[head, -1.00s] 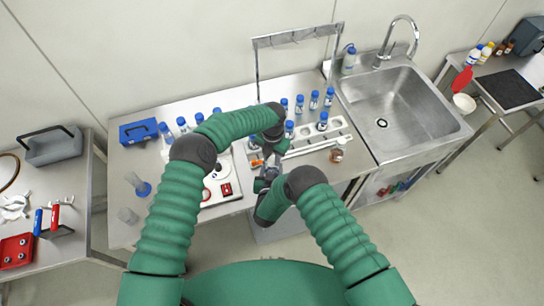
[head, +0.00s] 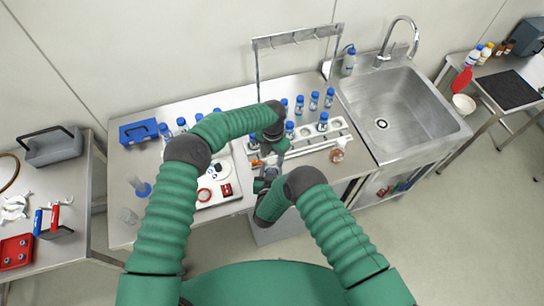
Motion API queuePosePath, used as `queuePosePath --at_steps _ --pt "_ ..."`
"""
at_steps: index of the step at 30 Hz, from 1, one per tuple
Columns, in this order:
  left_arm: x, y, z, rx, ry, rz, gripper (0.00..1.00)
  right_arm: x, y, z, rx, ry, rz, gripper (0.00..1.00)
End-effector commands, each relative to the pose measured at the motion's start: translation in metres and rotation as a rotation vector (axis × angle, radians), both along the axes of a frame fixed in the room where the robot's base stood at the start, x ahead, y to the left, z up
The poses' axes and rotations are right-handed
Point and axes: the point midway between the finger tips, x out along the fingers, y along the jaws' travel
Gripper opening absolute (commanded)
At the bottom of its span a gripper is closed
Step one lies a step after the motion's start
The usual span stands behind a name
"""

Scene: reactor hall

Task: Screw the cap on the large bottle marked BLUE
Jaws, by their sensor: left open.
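Several blue-capped bottles (head: 322,122) stand in and around the pale rack on the bench. Labels are too small to read, so I cannot tell which bottle is marked BLUE. A small dark-and-blue item (head: 217,168) lies on the white board; I cannot tell whether it is a cap. My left gripper (head: 262,168) is open and points down over the bench front, between the white board and the rack. My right gripper (head: 265,184) is close below it, partly hidden by my arms, and its jaws are not clear.
A small brown bottle (head: 337,155) stands by the rack's right end. A blue box (head: 139,131) and clear glassware (head: 137,183) are on the left of the bench. The sink (head: 388,112) is at right. A metal frame (head: 297,36) rises behind the rack.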

Motion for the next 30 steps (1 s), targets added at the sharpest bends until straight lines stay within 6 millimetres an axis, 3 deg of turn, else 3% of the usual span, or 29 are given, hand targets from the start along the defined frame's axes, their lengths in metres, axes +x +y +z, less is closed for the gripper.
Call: queuePosePath --at_steps 7,20,23,30 --pt "0.0 0.0 0.034 0.0 -0.001 0.001 0.52 0.0 -0.001 0.0 0.0 0.001 -0.001 0.0" --pt "-0.001 0.0 0.036 0.002 0.001 0.071 0.49 0.0 -0.001 0.0 0.0 0.0 -0.001 0.0" --pt "-0.002 0.0 0.037 0.003 0.004 0.258 0.49 0.0 -0.001 0.0 0.0 -0.001 -0.001 0.0" --pt "-0.007 0.0 0.04 0.015 0.004 1.026 0.49 0.0 0.0 0.0 0.0 -0.001 -0.001 0.0"
